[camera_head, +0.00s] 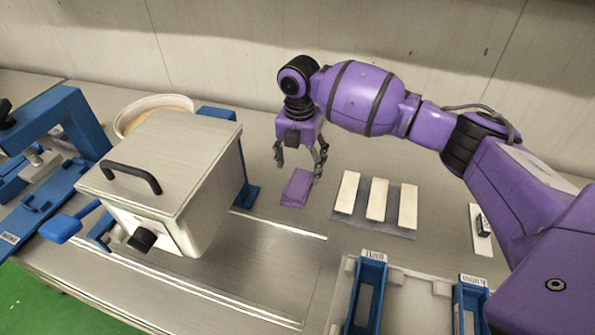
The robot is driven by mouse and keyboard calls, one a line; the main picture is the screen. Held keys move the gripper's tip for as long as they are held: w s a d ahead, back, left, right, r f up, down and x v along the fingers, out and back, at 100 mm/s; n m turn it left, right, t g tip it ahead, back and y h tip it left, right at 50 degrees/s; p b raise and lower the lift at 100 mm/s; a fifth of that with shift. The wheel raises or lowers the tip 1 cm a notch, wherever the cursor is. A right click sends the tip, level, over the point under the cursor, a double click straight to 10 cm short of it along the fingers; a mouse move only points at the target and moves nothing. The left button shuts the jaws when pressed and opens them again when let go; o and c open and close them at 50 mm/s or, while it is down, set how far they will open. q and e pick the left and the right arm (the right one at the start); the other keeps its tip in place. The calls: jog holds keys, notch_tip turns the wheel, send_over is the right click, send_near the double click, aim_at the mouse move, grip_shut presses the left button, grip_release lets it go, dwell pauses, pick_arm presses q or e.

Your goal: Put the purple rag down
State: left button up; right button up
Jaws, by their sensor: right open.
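The purple rag (297,187) lies on the grey worktop, a small folded block to the right of the metal kettle box. My right gripper (300,169) is above it, pointing down, with its fingers spread apart and open. The fingertips are close over the rag's far end, and one finger comes down near its right side. I cannot tell whether a fingertip touches it. My left gripper is not in view.
The metal box (170,170) with a black lid handle stands left of the rag. A grey mat (347,216) with three pale bars lies to the right. Blue holders (369,290) labelled maple and almond stand in front. A round bowl (150,108) sits behind the box.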

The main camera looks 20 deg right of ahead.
aim_at(299, 182)
notch_tip(299, 182, up, 6)
jog(key=shift+r, duration=0.2)
jog(key=shift+s+f, duration=0.1)
dwell(0.4)
